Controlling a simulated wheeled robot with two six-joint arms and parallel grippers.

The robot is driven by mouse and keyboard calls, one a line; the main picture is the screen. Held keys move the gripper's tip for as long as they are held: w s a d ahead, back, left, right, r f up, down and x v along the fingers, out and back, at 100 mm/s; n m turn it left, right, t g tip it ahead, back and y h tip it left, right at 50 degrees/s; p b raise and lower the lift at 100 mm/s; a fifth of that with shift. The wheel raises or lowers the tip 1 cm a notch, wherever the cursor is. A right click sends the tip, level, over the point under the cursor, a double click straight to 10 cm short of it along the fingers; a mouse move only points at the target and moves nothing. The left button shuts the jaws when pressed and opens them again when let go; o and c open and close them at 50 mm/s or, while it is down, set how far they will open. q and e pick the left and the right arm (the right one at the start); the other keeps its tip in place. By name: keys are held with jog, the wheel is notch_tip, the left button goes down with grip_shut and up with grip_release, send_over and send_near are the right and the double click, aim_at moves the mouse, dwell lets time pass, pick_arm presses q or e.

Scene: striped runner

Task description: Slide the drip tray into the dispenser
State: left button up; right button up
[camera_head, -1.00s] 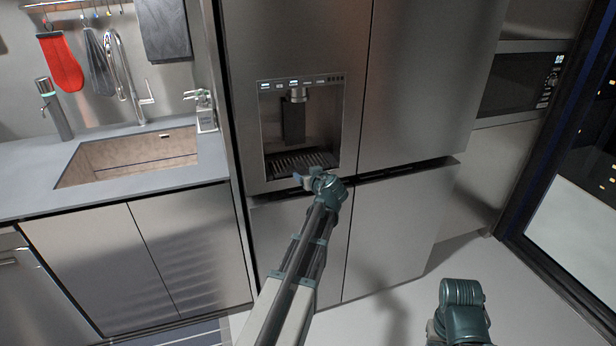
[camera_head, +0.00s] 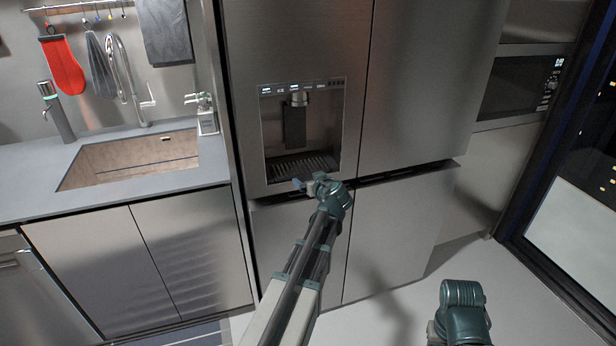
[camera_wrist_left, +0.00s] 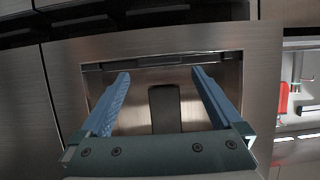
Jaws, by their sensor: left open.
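The dispenser (camera_head: 328,128) is a recess in the fridge's left door, with a control strip on top and a dark paddle. The dark slatted drip tray (camera_head: 302,165) lies at the bottom of this recess. The wrist view looks upside down; there the tray's front edge (camera_wrist_left: 160,62) seems to be the dark strip beyond my fingertips. My left gripper (camera_head: 307,183) is open just in front of and below the tray. Its blue fingers (camera_wrist_left: 160,75) are spread with nothing between them. I cannot tell whether they touch the tray. My right gripper is out of view.
The fridge's lower doors (camera_head: 400,240) stand below the dispenser, with a dark handle gap between. A counter with a sink (camera_head: 130,160) is on the left. A microwave (camera_head: 520,85) is at the right. The floor in front is clear.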

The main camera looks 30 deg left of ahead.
pick_arm(q)
jog(key=p+v, duration=0.3)
jog(key=v, duration=0.8)
jog(key=s+d+f+m+g+h, duration=0.3)
jog(key=s+d, duration=0.4)
jog(key=d, duration=0.3)
jog(key=s+d+f+m+g+h+p, duration=0.1)
jog(key=s+d+f+m+g+h, duration=0.2)
jog(key=s+d+m, duration=0.3)
jog(key=s+d+f+m+g+h+p, duration=0.1)
jog(key=s+d+f+m+g+h, duration=0.2)
jog(key=s+d, duration=0.5)
jog(key=d+f+m, duration=0.1)
jog(key=d+f, duration=0.1)
jog(key=d, duration=0.4)
jog(key=shift+s+d+f+m, duration=0.3)
jog(key=shift+s+f, duration=0.05)
